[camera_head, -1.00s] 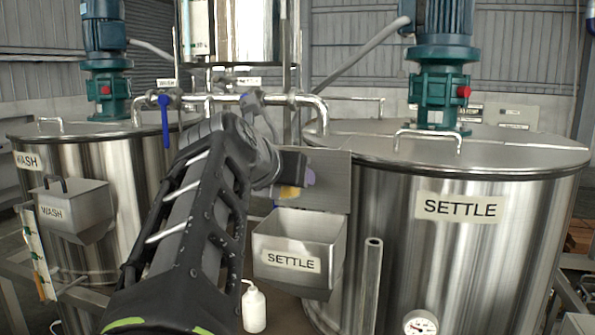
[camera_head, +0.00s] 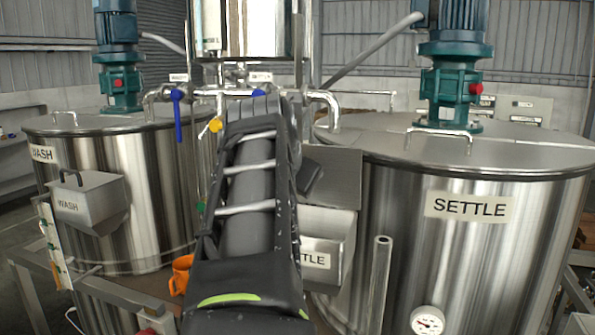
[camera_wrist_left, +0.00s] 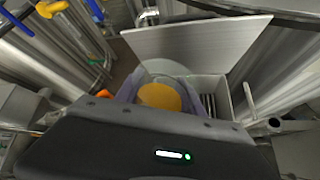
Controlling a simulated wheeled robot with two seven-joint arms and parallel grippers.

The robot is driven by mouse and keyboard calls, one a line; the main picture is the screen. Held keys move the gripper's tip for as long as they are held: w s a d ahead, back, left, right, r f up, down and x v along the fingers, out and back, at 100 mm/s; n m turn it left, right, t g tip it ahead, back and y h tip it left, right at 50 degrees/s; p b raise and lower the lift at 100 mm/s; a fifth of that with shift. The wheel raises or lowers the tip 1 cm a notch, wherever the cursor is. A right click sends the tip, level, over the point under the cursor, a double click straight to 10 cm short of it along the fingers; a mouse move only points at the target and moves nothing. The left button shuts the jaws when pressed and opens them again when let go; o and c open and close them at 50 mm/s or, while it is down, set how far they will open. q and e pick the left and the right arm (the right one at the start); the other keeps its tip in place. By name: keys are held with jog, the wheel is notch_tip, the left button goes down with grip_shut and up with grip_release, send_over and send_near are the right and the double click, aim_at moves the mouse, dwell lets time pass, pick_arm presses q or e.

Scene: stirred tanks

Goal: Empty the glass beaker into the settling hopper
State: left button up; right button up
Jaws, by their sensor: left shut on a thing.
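The settling hopper (camera_head: 335,225) is a grey metal box labelled SETTLE on the front of the right tank, its lid plate (camera_head: 335,180) raised. It also shows in the left wrist view (camera_wrist_left: 222,92) with its lid (camera_wrist_left: 200,45) standing open. My left gripper (camera_wrist_left: 158,98) is shut on the clear glass beaker (camera_wrist_left: 167,70), which shows an orange-yellow round of contents between the fingers. The beaker overlaps the hopper's opening in that view; I cannot tell its exact tilt or height. In the head view my left forearm hides gripper and beaker. My right gripper is out of view.
The SETTLE tank (camera_head: 470,260) stands close on the right, with an upright pipe (camera_head: 379,285) before it. The WASH tank (camera_head: 150,200) with its closed hopper (camera_head: 90,203) is at left. An orange mug (camera_head: 181,274) sits low beside my forearm. Pipes with valves (camera_head: 178,95) run behind.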

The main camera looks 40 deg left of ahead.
pick_arm(q)
jog(key=m+g+y, duration=0.1)
jog(key=s+m+g+y+p, duration=0.1)
jog(key=m+g+y, duration=0.1)
jog(key=a+m+g+y+p, duration=0.1)
jog(key=m+g, duration=0.1)
jog(key=shift+s+f+y, duration=0.15)
jog(key=shift+f+y, duration=0.15)
jog(key=shift+y, duration=0.1)
jog(key=r+m+g+y, duration=0.2)
jog(key=m+y, duration=0.1)
jog(key=shift+w+d+b, duration=0.2)
jog(key=shift+w+b, duration=0.1)
jog(key=shift+b, duration=0.1)
dwell(2.3)
